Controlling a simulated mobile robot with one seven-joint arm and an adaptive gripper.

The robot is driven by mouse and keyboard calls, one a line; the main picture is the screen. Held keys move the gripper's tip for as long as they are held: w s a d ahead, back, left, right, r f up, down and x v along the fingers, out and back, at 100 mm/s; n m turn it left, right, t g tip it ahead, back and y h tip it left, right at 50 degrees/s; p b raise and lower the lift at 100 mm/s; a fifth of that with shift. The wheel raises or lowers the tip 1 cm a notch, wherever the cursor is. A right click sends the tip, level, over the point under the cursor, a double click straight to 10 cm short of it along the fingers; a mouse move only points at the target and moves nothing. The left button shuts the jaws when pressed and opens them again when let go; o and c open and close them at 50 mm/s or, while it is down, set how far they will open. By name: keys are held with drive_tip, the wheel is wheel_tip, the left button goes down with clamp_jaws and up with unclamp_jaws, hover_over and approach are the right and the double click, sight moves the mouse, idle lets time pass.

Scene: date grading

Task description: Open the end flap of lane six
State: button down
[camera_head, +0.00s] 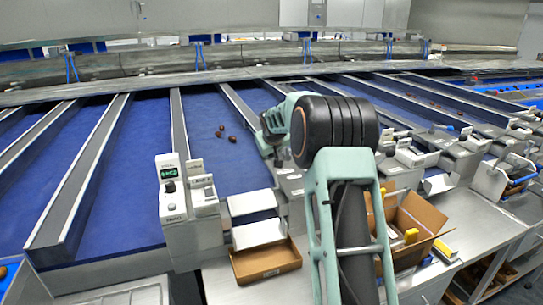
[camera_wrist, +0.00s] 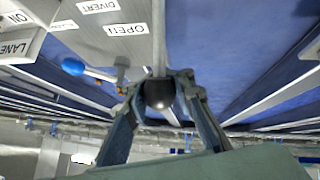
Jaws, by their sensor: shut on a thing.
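In the wrist view my gripper (camera_wrist: 160,95) is shut on a dark round knob (camera_wrist: 160,91) at the end of a grey lever (camera_wrist: 158,45). The lever comes from a grey lane unit (camera_wrist: 105,30) with labels reading OPEN (camera_wrist: 126,29) and DIVERT. A sign reading LANE (camera_wrist: 14,46) shows at the left, its number not readable. In the head view my gripper (camera_head: 270,140) is beside the lane dividers, partly hidden by my arm. The end flap held by this lever cannot be made out.
A cardboard tray (camera_head: 265,262) and an open cardboard box (camera_head: 410,215) stand in front of the lane units.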

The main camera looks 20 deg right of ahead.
drive_tip(key=shift+w+a+r, duration=0.2)
drive_tip(key=shift+a+r, duration=0.1)
drive_tip(key=shift+r, duration=0.05)
drive_tip(key=c, duration=2.1)
unclamp_jaws()
drive_tip(key=o, duration=0.5)
drive_tip(key=shift+s+a, duration=0.1)
drive_tip(key=shift+s, duration=0.05)
drive_tip(key=shift+f, duration=0.15)
drive_tip(key=v, duration=1.2)
drive_tip(key=shift+d, duration=0.25)
